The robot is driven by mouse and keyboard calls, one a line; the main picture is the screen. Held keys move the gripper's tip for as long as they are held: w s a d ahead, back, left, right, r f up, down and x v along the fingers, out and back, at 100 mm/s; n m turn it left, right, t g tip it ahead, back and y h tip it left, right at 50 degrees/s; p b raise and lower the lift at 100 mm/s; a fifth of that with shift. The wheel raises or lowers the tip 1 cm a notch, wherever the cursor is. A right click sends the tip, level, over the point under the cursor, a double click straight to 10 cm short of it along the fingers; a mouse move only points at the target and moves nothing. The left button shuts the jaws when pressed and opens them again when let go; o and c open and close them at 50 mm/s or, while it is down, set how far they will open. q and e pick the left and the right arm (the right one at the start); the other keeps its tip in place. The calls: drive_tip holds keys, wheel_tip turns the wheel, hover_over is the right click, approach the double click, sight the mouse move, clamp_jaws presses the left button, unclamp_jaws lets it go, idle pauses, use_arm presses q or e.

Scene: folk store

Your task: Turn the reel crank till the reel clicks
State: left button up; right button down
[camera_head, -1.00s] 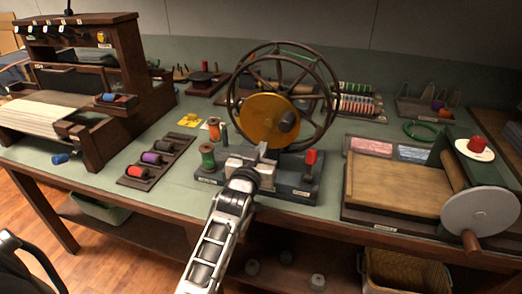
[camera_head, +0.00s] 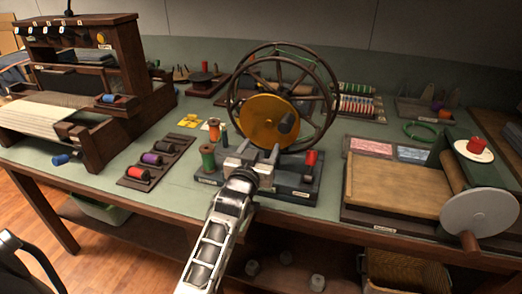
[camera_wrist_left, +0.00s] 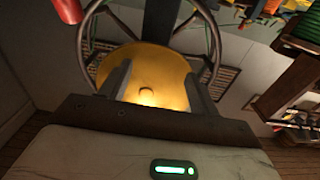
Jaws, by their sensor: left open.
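The reel (camera_head: 247,75) is a dark spoked double wheel on a grey base at the middle of the table. A yellow disc (camera_head: 262,120) sits on its front, with a dark crank knob (camera_head: 288,123) at the disc's right side. My left gripper (camera_head: 249,148) is open, its fingers spread in front of the disc's lower part, apart from the knob. The left wrist view shows the yellow disc (camera_wrist_left: 155,65) between and beyond the two open fingers (camera_wrist_left: 159,88), with nothing held. My right gripper is not in view.
A red-topped post (camera_head: 311,158) stands on the reel base's right end. A rack of spools (camera_head: 152,158) and a wooden loom (camera_head: 130,60) are further left. A wooden tray with a grey crank wheel (camera_head: 480,213) is at right.

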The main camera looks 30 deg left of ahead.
use_arm(q)
drive_tip(key=f+v, duration=0.1)
drive_tip(key=v, duration=0.8)
drive_tip(key=shift+d+p, duration=0.25)
drive_tip(key=shift+p, duration=0.1)
drive_tip(key=shift+w, duration=0.1)
drive_tip(key=x, duration=0.7)
drive_tip(key=shift+w+a+b, duration=0.2)
drive_tip(key=shift+w+b, duration=0.1)
drive_tip(key=shift+b, duration=0.1)
drive_tip(key=shift+w+r, duration=0.15)
drive_tip(key=shift+w, duration=0.3)
drive_tip(key=shift+r, duration=0.2)
